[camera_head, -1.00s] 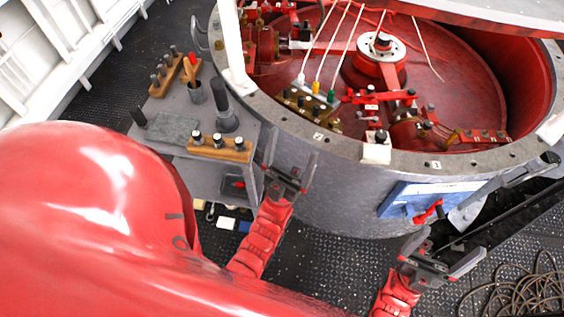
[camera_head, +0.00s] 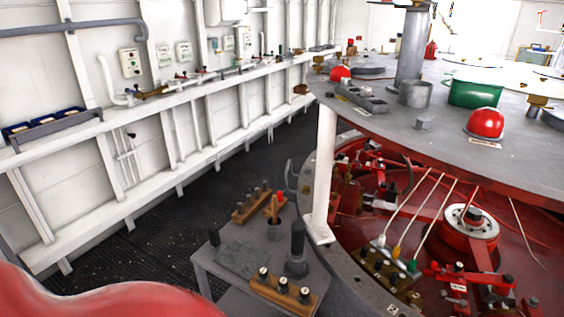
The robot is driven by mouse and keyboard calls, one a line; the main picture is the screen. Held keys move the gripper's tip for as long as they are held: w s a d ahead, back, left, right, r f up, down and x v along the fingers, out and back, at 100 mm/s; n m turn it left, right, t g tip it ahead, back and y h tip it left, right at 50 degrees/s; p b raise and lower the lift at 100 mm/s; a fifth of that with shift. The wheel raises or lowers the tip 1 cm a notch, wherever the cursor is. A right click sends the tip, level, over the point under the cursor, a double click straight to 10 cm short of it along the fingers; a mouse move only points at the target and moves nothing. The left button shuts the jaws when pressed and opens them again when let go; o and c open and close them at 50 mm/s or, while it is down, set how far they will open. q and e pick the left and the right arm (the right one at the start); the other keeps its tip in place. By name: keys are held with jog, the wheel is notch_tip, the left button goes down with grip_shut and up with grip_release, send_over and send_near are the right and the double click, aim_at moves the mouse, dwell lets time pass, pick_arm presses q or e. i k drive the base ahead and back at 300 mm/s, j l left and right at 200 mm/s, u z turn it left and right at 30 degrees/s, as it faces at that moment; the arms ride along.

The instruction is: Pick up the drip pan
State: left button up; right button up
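I cannot tell for sure which thing is the drip pan. A green open-topped container (camera_head: 475,91) stands on the raised grey round deck at the upper right. A low grey tray-like piece (camera_head: 361,97) lies near that deck's left edge, left of a grey cylindrical cup (camera_head: 415,93). Neither of my grippers shows in the head view now.
A small grey work table (camera_head: 240,262) with tool blocks stands at the lower middle. A white post (camera_head: 325,175) holds up the round deck (camera_head: 400,140) beside an open red pit. Red domes (camera_head: 486,122) sit on the deck. Dark floor (camera_head: 165,215) is clear along the white wall.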

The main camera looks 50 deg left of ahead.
aim_at(244, 260)
jog(key=u, duration=1.85)
jog(key=i+j+z, duration=0.1)
jog(key=z, duration=0.25)
jog(key=j+z, duration=0.15)
jog(key=z, duration=0.2)
jog(key=i+j+z, duration=0.15)
jog(key=j, duration=0.5)
jog(key=i+j+z, duration=0.15)
jog(key=j, duration=0.5)
jog(key=j+z, duration=0.1)
jog(key=j, duration=0.55)
jog(key=i+j+z, duration=0.15)
jog(key=j, duration=0.5)
